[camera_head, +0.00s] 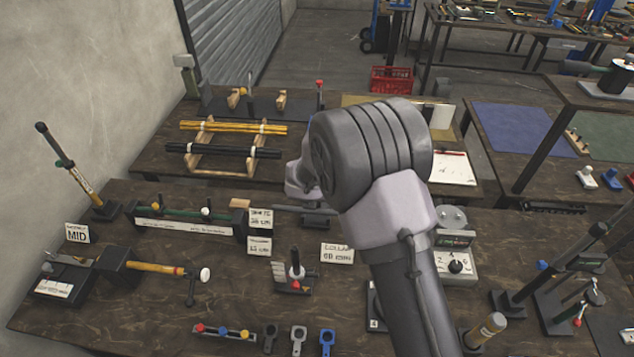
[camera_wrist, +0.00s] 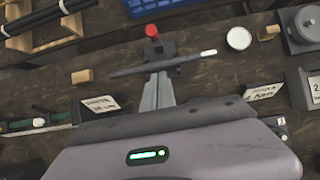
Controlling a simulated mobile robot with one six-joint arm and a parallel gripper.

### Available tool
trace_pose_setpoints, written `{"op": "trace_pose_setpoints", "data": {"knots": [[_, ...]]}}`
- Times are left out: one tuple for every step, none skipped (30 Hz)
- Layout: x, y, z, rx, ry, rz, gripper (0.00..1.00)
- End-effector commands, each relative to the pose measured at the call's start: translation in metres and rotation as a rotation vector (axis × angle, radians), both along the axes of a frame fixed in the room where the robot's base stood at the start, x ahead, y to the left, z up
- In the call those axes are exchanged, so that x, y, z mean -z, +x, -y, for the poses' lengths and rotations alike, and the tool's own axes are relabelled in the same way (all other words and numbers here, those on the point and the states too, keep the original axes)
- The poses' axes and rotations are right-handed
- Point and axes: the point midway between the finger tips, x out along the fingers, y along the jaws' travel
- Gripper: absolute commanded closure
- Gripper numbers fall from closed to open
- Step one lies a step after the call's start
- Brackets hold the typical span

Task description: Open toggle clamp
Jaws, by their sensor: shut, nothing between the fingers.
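The toggle clamp (camera_wrist: 163,50) shows in the wrist view as a dark body with a red knob (camera_wrist: 152,30) at its far end. A thin grey bar (camera_wrist: 135,71) crosses it, ending in a white tip at the right. In the head view, only part of the clamp (camera_head: 318,221) shows beside my arm, and the red knob is hidden. My gripper (camera_wrist: 160,78) is shut and empty, with its grey fingertips close to the bar. Whether they touch it I cannot tell. My wrist hides the gripper in the head view.
A wooden block (camera_wrist: 82,76) and a fixture with a green rod (camera_wrist: 38,123) lie to the left. A white disc (camera_wrist: 238,38) and a grey round device (camera_wrist: 302,28) stand to the right. Label cards (camera_wrist: 100,105) are near my gripper. A rack with dark rods (camera_head: 235,152) stands behind.

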Motion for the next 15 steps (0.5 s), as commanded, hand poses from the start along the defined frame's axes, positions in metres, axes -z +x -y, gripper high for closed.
{"op": "trace_pose_setpoints", "data": {"knots": [[0.012,0.006,0.001,0.001,0.000,-0.001,1.00],[0.018,0.009,0.001,0.002,0.000,-0.002,1.00],[0.025,0.014,0.002,0.003,-0.001,-0.001,1.00],[0.030,0.017,0.002,0.004,0.000,-0.001,1.00],[0.036,0.021,0.002,0.004,0.000,-0.001,1.00],[0.042,0.025,0.002,0.004,0.000,-0.001,1.00],[0.048,0.028,0.002,0.004,0.000,-0.002,1.00],[0.041,0.034,0.002,0.005,0.001,0.001,1.00],[0.034,0.041,0.002,0.007,0.002,0.001,1.00],[0.032,0.045,0.003,0.006,0.001,0.001,1.00],[0.031,0.049,0.003,0.006,0.001,0.001,1.00],[0.031,0.054,0.003,0.007,0.002,0.002,1.00],[0.030,0.057,0.004,0.008,0.001,0.001,1.00],[0.030,0.060,0.004,0.008,0.001,0.001,1.00],[0.030,0.062,0.004,0.007,0.001,0.001,1.00]]}}
